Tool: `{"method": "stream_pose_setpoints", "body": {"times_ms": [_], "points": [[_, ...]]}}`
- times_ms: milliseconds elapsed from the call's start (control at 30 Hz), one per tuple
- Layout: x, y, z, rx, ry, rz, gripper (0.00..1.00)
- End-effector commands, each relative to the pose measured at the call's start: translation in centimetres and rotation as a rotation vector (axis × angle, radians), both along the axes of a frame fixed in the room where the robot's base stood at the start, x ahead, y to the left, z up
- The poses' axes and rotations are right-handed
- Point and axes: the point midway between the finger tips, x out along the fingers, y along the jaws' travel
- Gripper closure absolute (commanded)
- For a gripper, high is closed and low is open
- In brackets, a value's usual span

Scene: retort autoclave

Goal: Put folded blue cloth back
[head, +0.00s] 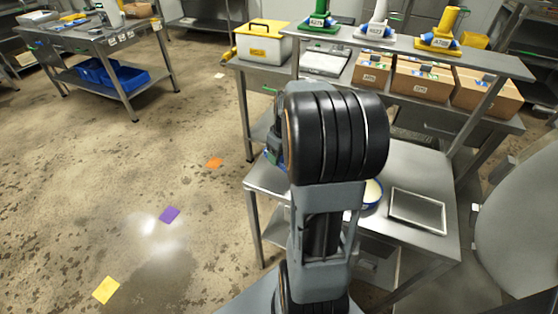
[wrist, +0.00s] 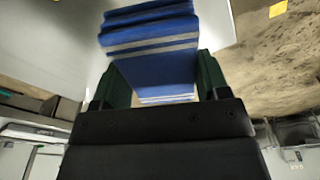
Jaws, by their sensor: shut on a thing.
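The folded blue cloth (wrist: 150,38) shows in the wrist view, blue with pale stripes along its folded layers. My gripper (wrist: 158,82) is shut on it, with a dark green finger on each side of the cloth. The cloth sticks out beyond the fingertips. Whether the cloth touches any surface cannot be told.
A steel table (head: 414,168) carries a grey tray (head: 418,209) and a partly hidden round blue-rimmed container (head: 372,193). Above, a shelf holds several coloured stands, with cardboard boxes (head: 421,79) below. A yellow-lidded case (head: 263,42) stands left.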

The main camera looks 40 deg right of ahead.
Motion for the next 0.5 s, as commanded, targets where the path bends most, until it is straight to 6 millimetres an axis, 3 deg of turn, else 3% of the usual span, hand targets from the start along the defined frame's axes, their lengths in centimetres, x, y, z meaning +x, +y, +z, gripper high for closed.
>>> {"method": "stream_pose_setpoints", "body": {"times_ms": [200, 500], "points": [[2.0, -0.7, -2.6, 0.0, 0.0, -0.002, 0.5], [2.8, -1.1, -3.7, 0.0, 0.0, -0.003, 0.5]]}}
